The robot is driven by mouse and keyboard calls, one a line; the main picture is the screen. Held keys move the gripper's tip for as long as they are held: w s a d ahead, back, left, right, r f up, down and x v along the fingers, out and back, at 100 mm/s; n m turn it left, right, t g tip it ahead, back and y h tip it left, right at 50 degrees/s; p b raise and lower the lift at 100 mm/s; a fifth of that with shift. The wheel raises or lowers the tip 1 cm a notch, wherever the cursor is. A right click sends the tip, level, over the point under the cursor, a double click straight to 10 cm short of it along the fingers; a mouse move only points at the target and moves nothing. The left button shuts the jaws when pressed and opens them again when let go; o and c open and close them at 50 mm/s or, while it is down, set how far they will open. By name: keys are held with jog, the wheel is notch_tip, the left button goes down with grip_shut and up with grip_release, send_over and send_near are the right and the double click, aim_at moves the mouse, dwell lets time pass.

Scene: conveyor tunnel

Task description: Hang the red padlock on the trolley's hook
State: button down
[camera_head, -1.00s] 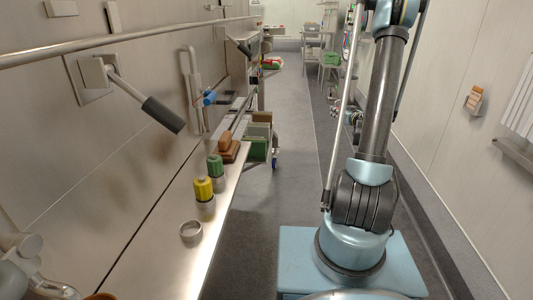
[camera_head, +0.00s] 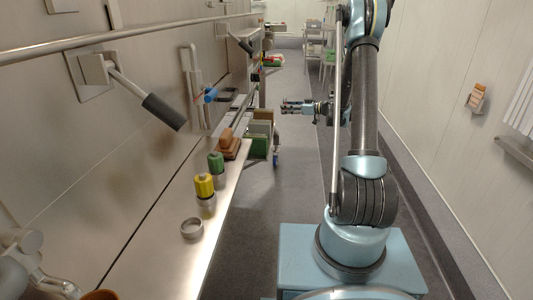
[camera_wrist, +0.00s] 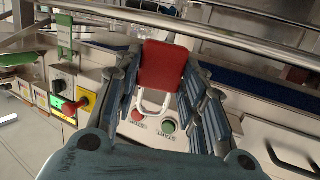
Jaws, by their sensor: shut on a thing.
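The red padlock (camera_wrist: 167,66) is between the fingers of my gripper (camera_wrist: 164,75) in the wrist view, its pale shackle (camera_wrist: 154,103) showing below the red body. The gripper is shut on it. In the head view my gripper (camera_head: 297,106) is over the aisle, right of the counter; the padlock cannot be made out there. A wheeled trolley with bins (camera_head: 261,140) stands at the counter's far end, to the left of and below the gripper. I cannot make out its hook in either view.
The counter (camera_head: 172,252) holds a ring, yellow and green items. The aisle floor (camera_head: 292,185) is clear.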

jog(key=s+a+n+g+y, duration=0.2)
jog(key=a+n+g, duration=0.3)
jog(key=a, duration=0.4)
notch_tip(320, 180, down, 10)
jog(key=g, duration=0.1)
jog(key=shift+s+m, duration=0.15)
jog(key=shift+m, duration=0.15)
jog(key=shift+a+f, duration=0.1)
jog(key=shift+f, duration=0.5)
jog(key=c, duration=1)
grip_release()
